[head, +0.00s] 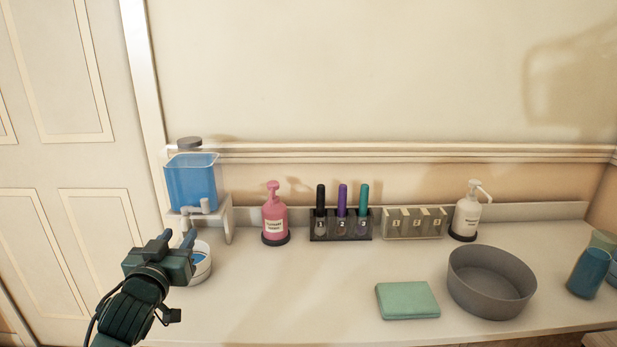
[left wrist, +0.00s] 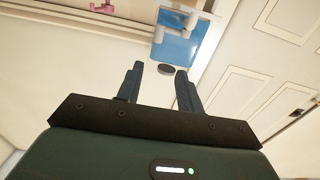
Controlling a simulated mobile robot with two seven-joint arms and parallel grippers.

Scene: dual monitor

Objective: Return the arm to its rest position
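My left gripper (head: 177,237) is in the lower left of the head view, reaching in from the bottom edge. Its two fingers stand apart with nothing visible between them; the left wrist view shows the same open fingers (left wrist: 159,70). In the head view the gripper overlaps the front of a small white bowl (head: 203,268) with blue inside, below the spout of a blue-filled dispenser tank (head: 191,182). The tank also shows upside down in the left wrist view (left wrist: 178,48). I cannot tell whether the gripper touches the bowl. My right gripper is not in view.
Along the back of the counter (head: 290,305) stand a pink pump bottle (head: 274,216), a dark holder with three markers (head: 342,226), an empty numbered holder (head: 414,224) and a white pump bottle (head: 467,215). A green cloth (head: 407,300), grey basin (head: 491,284) and blue cup (head: 588,273) are right.

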